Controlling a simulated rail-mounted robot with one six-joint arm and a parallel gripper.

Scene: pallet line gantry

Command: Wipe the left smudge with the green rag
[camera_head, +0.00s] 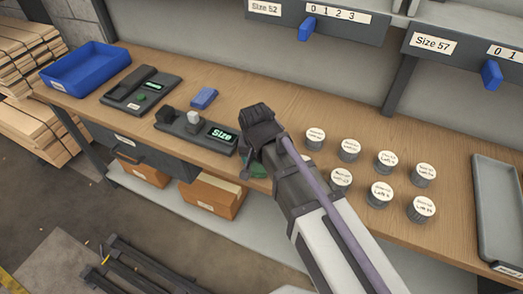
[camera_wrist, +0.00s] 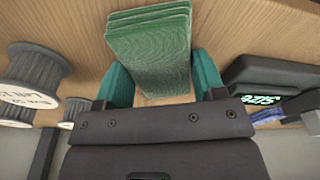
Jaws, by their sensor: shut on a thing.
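The green rag (camera_wrist: 150,45) is a folded, layered pad in the wrist view. My gripper (camera_wrist: 158,82) has a teal finger on each side of it and is shut on it. The wooden bench top (camera_wrist: 225,30) shows behind the rag; I cannot tell whether the rag touches it. In the camera_head view my gripper (camera_head: 252,166) is at the bench's front edge, right of the "Size" display unit (camera_head: 197,130). My arm hides most of the gripper and rag there. I can make out no smudge in either view; my arm covers part of the bench.
Several labelled grey spools (camera_head: 386,162) stand right of my arm. A grey tray (camera_head: 497,215) lies at far right. Bare wood lies behind my gripper.

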